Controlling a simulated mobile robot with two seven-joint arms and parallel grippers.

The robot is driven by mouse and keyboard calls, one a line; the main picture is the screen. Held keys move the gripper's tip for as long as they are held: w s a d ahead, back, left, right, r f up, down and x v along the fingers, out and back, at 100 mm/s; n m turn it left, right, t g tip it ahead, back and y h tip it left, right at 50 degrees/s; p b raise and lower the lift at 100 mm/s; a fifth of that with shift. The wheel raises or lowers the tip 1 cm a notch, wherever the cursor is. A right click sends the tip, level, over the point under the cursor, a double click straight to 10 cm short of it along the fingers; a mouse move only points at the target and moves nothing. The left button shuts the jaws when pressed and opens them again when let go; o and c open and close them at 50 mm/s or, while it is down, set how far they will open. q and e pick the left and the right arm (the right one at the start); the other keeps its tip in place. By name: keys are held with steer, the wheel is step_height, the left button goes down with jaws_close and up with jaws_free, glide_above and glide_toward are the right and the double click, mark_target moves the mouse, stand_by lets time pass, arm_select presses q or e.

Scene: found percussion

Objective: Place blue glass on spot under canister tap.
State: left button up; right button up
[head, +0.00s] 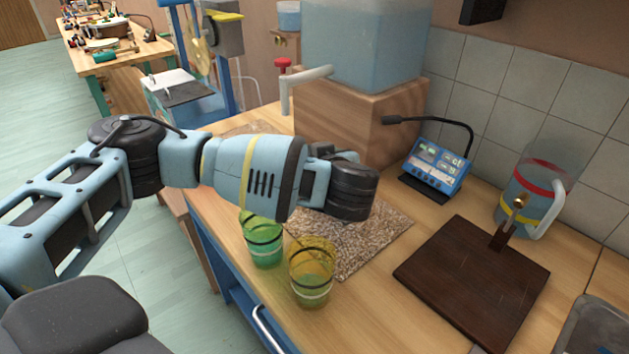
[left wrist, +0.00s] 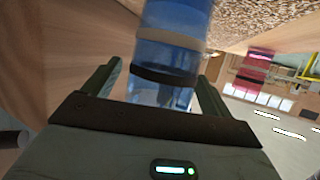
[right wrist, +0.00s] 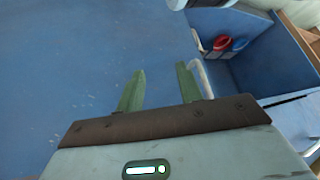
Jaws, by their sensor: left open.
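The blue glass (left wrist: 170,55), with a dark band, shows in the left wrist view between the fingers of my left gripper (left wrist: 158,72). The fingers are apart on either side of it; contact is not clear. In the head view my left arm's end hides the glass and fingertips. A clear water canister (head: 365,40) sits on a wooden box (head: 355,120), with a pale spout pipe (head: 290,90) and red knob (head: 283,65). A light round patch (head: 250,128) lies on the counter below the spout. My right gripper (right wrist: 160,70) is open and empty over a blue surface.
A green glass (head: 262,240) and a yellow glass (head: 312,272) stand near the counter's front edge, beside a speckled mat (head: 375,240). A pink glass (left wrist: 254,68) shows in the left wrist view. A blue device (head: 437,168), banded jug (head: 530,195) and dark board (head: 475,280) are at right.

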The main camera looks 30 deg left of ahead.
arm_select(q)
steer(key=shift+w+a+f, duration=0.15)
steer(key=shift+w+a, duration=0.2)
steer(key=shift+a, duration=0.05)
steer(key=c, duration=1.3)
steer(key=shift+r, duration=4.95)
steer(key=shift+r, duration=0.1)
